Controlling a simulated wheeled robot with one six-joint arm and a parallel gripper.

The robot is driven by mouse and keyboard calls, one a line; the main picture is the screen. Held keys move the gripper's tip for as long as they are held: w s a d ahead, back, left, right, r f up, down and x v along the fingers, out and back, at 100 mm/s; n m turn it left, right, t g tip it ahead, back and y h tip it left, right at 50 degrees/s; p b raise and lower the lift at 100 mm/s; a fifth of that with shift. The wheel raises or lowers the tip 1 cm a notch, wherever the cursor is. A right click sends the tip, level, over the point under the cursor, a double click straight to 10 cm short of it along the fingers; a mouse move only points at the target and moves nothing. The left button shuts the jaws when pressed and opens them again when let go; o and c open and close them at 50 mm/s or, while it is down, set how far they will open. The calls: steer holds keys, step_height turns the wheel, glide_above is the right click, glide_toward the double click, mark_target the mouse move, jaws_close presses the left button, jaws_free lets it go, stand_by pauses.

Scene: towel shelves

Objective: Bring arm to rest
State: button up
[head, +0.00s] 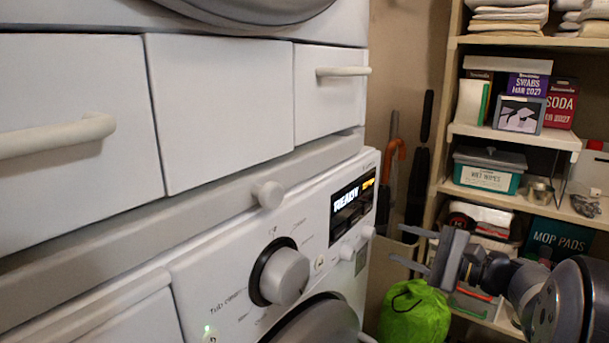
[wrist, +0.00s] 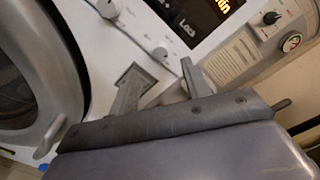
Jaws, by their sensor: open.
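My gripper (head: 402,246) is open, with its two fingers apart and pointing left toward the front of the washing machine (head: 240,262). Nothing is visible between the fingers. My arm comes in from the lower right of the head view. In the wrist view my gripper (wrist: 160,78) shows both fingers spread in front of the machine's control panel (wrist: 168,52). Its round door (wrist: 40,125) is at the left there. The exact gap between the fingers and the machine cannot be told.
Drawers with white handles (head: 343,71) sit above the machine. Shelves (head: 530,42) at the right hold towels, boxes and a wet wipes tub (head: 487,176). A green bag (head: 415,315) stands below my gripper. Umbrellas (head: 395,165) stand in the corner. A gauge panel (wrist: 270,35) shows in the wrist view.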

steer(key=x, duration=0.6)
steer(key=shift+r+b, duration=0.2)
steer(key=shift+b, duration=0.1)
steer(key=m+p, duration=0.2)
steer(key=shift+d+m, duration=0.1)
steer(key=shift+m, duration=0.2)
steer(key=m+p, duration=0.3)
steer(key=m, duration=0.1)
steer(key=m+p, duration=0.1)
steer(key=m, duration=0.1)
steer(key=m+p, duration=0.1)
steer(key=m, duration=0.2)
steer(key=shift+s+f+m, duration=0.1)
steer(key=shift+f+m, duration=0.05)
steer(key=shift+m, duration=0.15)
steer(key=p, duration=0.3)
glide_toward(374, 234)
steer(key=shift+v, duration=1.15)
steer(key=shift+s, duration=0.2)
